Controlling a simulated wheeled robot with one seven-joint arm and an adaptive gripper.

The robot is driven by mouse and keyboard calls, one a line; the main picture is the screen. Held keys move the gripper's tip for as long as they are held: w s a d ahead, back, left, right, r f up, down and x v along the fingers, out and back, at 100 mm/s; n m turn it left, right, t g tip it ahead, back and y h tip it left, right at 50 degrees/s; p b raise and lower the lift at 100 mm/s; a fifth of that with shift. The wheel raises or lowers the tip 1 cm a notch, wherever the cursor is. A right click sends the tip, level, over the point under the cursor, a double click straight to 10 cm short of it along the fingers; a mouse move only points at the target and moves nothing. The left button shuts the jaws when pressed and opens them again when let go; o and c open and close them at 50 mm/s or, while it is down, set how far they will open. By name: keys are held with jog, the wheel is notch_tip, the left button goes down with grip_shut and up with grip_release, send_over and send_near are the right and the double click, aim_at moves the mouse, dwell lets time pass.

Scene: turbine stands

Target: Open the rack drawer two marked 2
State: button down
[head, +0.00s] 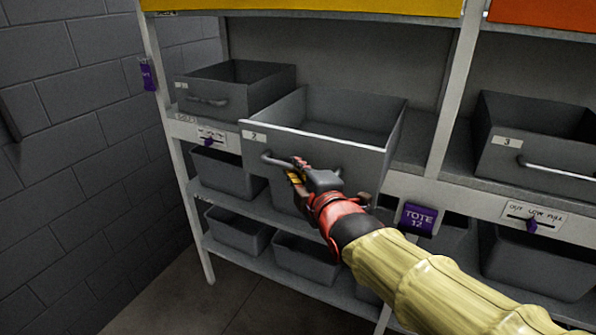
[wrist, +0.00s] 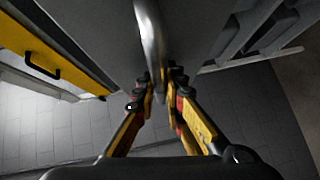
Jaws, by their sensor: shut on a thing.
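The rack drawer marked 2 (head: 322,150) is a grey open-topped bin in the head view. It sticks out of the rack well past the drawer at its left, and its inside looks empty. Its metal bar handle (head: 277,160) runs across the front face. My gripper (head: 298,172) is at this handle, with its fingers closed around the bar. In the wrist view the handle (wrist: 151,40) runs down between the two fingers of my gripper (wrist: 160,88). My gripper and arm hide part of the drawer's front and the right part of the handle.
Drawer 1 (head: 240,90) sits at the left and drawer 3 (head: 540,150) at the right. Lower shelves hold grey totes (head: 238,230). A purple tag reading TOTE 12 (head: 418,219) hangs beside my arm. A block wall (head: 90,130) stands close at the left.

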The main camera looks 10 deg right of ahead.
jog(key=c, duration=1.8)
grip_release()
jog(key=shift+c, duration=0.2)
jog(key=v, duration=1.2)
